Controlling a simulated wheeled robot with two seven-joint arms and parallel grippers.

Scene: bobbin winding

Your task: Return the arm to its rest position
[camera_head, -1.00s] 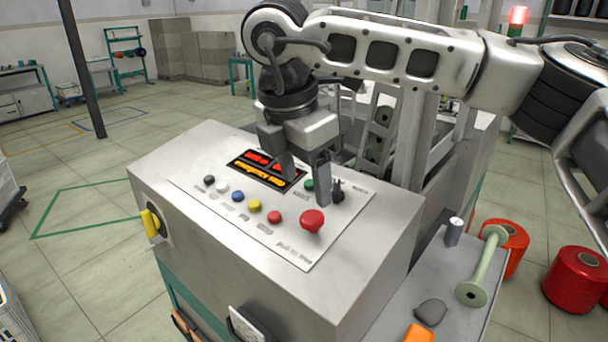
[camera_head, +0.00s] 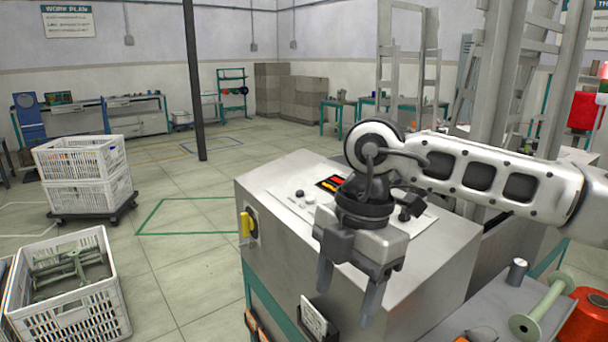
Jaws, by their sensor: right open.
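My right arm (camera_head: 490,178) reaches in from the right. My right gripper (camera_head: 348,298) points down with its two fingers apart and nothing between them. It hangs in front of the near edge of the grey machine cabinet (camera_head: 430,275). The control panel (camera_head: 305,197) on the cabinet's top is partly hidden behind the gripper and wrist; part of its display (camera_head: 330,184) and a few buttons show. My left gripper is not in view.
A pale green bobbin (camera_head: 542,308) lies on a side shelf at the lower right, by an orange spool (camera_head: 588,318). White crates (camera_head: 80,300) stand at the left. A yellow handle (camera_head: 245,224) sticks out of the cabinet's left side.

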